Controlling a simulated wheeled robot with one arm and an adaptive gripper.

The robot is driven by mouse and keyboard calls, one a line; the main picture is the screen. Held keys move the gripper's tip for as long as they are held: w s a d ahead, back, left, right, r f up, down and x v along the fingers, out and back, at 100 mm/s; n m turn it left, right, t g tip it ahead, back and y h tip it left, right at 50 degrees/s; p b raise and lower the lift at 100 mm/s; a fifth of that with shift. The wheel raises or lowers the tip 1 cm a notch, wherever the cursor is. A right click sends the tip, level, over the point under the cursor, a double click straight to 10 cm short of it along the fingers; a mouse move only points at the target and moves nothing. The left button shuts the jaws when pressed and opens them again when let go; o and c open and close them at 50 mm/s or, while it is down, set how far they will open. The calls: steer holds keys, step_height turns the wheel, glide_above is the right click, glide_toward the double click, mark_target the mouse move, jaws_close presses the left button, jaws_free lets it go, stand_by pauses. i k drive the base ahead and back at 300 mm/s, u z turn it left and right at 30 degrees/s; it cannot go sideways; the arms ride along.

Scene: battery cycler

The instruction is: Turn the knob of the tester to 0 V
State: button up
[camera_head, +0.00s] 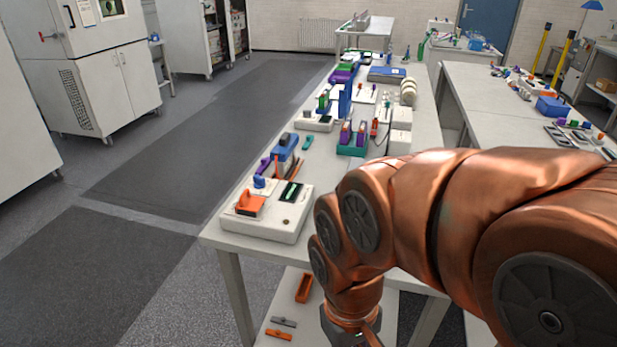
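A white box-like device (268,226), probably the tester, sits at the near left corner of the long white table. On its top are an orange block (247,203), a blue knob-like part (259,181) and a dark panel with light marks (290,193). The knob's setting is too small to read. My copper-coloured arm reaches in from the right. My gripper (352,334) points down at the bottom edge, right of the device and apart from it. Its fingertips are cut off by the frame, so its opening does not show.
Behind the device stand a blue-and-dark piece (286,147), a green-based rack (352,148) and several other small devices. A lower shelf holds an orange tray (304,288). A second table (470,100) is at right. The floor to the left is open, with dark mats (95,270).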

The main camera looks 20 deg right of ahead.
mark_target(260, 181)
steer(key=u, duration=0.35)
steer(key=k, duration=0.6)
steer(key=u, duration=1)
steer(key=i, duration=0.7)
steer(key=z, duration=0.5)
steer(key=i, duration=0.75)
steer(key=z, duration=0.85)
